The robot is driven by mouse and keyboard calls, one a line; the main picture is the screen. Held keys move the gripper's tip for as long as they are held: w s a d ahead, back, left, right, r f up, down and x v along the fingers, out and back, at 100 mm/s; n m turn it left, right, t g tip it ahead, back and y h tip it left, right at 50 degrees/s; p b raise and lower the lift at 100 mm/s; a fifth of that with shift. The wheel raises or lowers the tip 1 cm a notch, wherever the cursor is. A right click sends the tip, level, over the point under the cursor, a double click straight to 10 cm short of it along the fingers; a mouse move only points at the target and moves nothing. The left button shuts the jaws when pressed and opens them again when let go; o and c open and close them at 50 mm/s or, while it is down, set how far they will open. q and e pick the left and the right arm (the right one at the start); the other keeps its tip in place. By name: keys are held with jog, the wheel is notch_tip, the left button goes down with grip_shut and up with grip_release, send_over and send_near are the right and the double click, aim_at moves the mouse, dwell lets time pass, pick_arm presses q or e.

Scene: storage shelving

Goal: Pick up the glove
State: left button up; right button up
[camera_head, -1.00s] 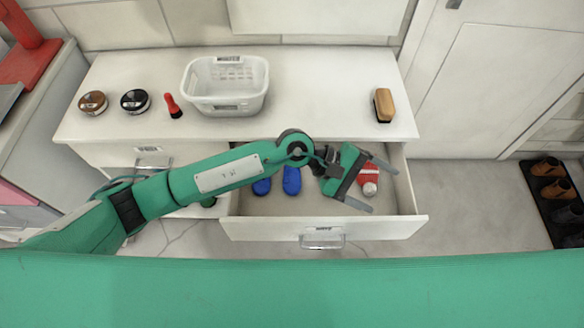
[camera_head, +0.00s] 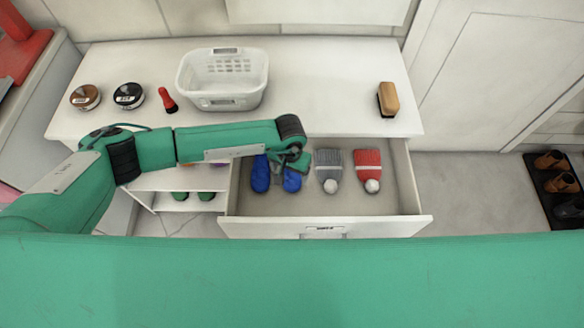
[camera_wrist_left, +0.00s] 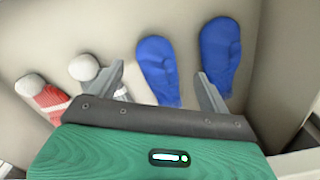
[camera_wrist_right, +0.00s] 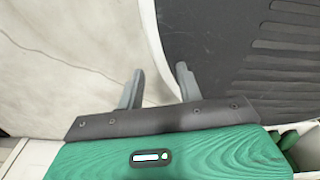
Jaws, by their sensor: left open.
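Two blue gloves lie side by side in the open drawer (camera_head: 396,222). In the left wrist view my left gripper (camera_wrist_left: 160,72) is open and empty. One glove (camera_wrist_left: 160,72) shows between its fingers, and the other (camera_wrist_left: 221,55) is just past the right finger. Whether the fingers touch a glove I cannot tell. My right gripper (camera_wrist_right: 160,71) shows only in the right wrist view, open with nothing between its fingers.
The drawer also holds a grey knit hat (camera_head: 328,168) and a red one (camera_head: 368,167). The cabinet top carries a white basket (camera_head: 221,80), two round tins, a small red-handled item (camera_head: 167,99) and a brush (camera_head: 388,99). A dark ribbed surface (camera_wrist_right: 260,45) shows in the right wrist view.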

aim_at(290, 182)
pick_arm(q)
jog(key=f, duration=0.1)
jog(key=f+p, duration=0.1)
jog(key=f, duration=0.3)
jog(key=shift+s+d+p, duration=0.15)
jog(key=shift+s+p, duration=0.2)
jog(key=shift+f, duration=0.45)
jog(key=c, duration=1.1)
pick_arm(e)
jog(key=shift+s+r, duration=0.65)
jog(key=shift+s, duration=0.1)
pick_arm(q)
jog(key=shift+o, duration=0.2)
